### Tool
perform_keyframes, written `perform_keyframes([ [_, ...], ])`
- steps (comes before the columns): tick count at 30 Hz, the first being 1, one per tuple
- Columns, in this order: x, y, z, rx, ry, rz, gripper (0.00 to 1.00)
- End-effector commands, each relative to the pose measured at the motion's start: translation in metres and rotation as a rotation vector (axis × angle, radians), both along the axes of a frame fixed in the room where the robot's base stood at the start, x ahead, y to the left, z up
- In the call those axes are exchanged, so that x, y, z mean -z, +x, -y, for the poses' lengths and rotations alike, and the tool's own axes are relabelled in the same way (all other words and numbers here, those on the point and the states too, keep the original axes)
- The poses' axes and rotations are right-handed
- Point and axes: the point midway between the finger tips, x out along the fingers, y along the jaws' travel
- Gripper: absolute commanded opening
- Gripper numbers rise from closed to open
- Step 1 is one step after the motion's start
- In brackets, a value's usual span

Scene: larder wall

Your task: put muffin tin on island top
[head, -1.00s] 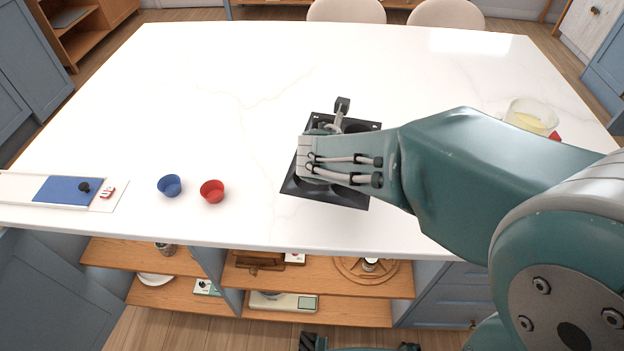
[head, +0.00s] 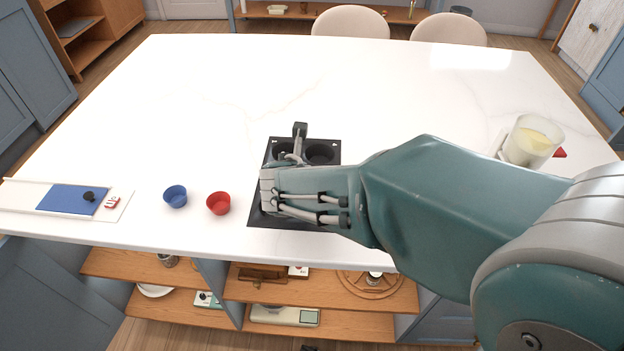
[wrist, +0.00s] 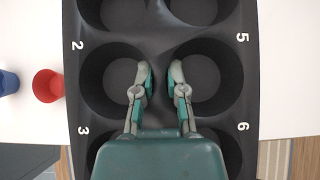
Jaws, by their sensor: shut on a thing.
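The muffin tin (head: 321,152) is dark grey with round cups, and it shows over the front middle of the white island top (head: 215,90). My gripper (head: 291,160) is over the tin, and my arm hides part of it. In the wrist view the tin (wrist: 163,20) fills the middle, with white numbers 2, 3, 5 and 6 beside its cups. There my gripper (wrist: 161,82) is shut on the ridge between the two cup rows, one finger in a cup on each side. I cannot tell whether the tin touches the top.
A blue cup (head: 175,196) and a red cup (head: 218,203) stand just left of the tin. A white board with a blue panel (head: 68,199) lies at the far left. A glass with yellow contents (head: 532,141) stands at the right. The back of the top is clear.

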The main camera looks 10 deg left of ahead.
Motion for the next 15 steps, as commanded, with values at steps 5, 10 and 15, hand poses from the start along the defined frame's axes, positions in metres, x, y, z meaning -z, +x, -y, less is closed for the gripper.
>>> perform_keyframes([
  [5,0.028,0.027,0.011,0.003,-0.002,-0.004,0.00],
  [10,0.049,0.045,0.012,0.001,-0.003,-0.001,0.00],
  [15,0.058,0.053,0.013,0.001,-0.001,0.001,0.00],
])
